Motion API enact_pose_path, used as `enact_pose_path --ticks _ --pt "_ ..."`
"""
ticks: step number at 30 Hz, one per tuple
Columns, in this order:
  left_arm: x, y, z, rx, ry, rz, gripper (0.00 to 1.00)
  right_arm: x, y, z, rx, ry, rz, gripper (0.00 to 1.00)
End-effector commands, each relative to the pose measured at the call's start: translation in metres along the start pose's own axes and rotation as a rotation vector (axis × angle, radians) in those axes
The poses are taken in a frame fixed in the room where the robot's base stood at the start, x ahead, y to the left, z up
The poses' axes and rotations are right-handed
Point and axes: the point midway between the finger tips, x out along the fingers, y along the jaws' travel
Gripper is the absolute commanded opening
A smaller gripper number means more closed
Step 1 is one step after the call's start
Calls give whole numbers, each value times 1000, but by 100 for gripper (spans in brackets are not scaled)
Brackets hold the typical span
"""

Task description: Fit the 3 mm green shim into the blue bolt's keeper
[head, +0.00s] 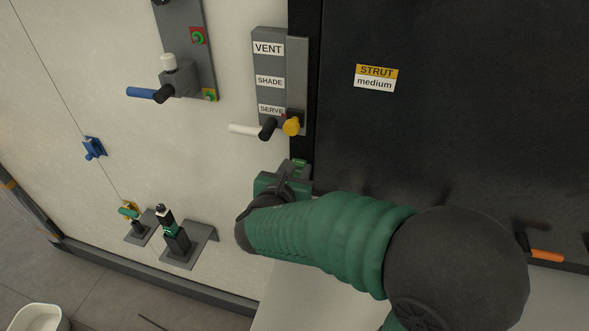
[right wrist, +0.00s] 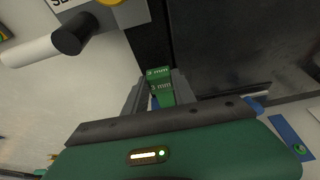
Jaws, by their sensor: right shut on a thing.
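My right gripper (head: 292,172) is shut on the green shim (head: 300,163), in front of the wall just below the labelled lever panel. In the right wrist view the green shim (right wrist: 160,82), marked "3 mm", stands out beyond the fingers (right wrist: 158,100), near the dark panel's edge. The shim looks clear of any slot. A bolt with a blue handle (head: 140,93) sits on a grey plate at upper left, well left of the gripper. I cannot clearly tell its keeper. My left gripper is not in view.
The lever panel (head: 269,78), marked VENT, SHADE and SERVE, has a white handle (head: 245,129) and yellow knob (head: 291,126) just above the gripper. A blue fitting (head: 93,148) hangs on a line. Bracketed devices (head: 178,240) stand low left. The dark panel (head: 450,130) fills the right.

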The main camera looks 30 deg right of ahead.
Motion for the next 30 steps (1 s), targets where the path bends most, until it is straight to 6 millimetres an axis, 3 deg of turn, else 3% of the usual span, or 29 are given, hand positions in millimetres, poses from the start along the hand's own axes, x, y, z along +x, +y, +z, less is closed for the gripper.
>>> enact_pose_path --ticks 30 --pt "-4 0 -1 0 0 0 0 -19 19 -6 -2 -2 2 0"
